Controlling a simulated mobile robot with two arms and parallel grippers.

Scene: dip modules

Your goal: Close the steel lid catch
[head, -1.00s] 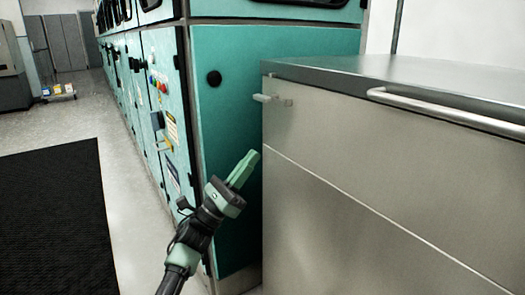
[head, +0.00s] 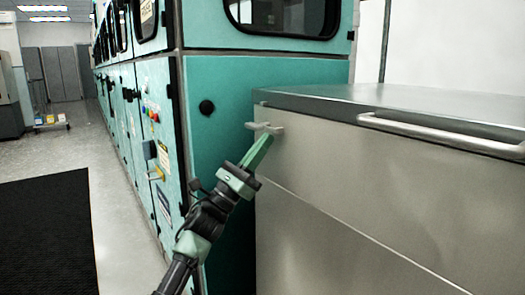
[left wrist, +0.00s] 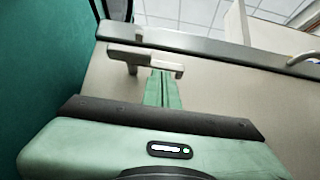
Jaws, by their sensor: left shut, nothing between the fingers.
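The steel lid catch (head: 258,126) is a small pale lever on the upper left of the steel cabinet's front (head: 330,160), just below its lid (head: 390,103). In the left wrist view the catch (left wrist: 128,57) lies across the top of the fingers, with a bent end at the right. My left gripper (head: 267,139) has green fingers shut together and empty, with the tips right at the catch from below. In the left wrist view the fingertips (left wrist: 163,76) meet the underside of the catch in the picture; I cannot tell whether they touch. My right gripper is not in view.
Open floor and a black mat (head: 45,230) lie at the left.

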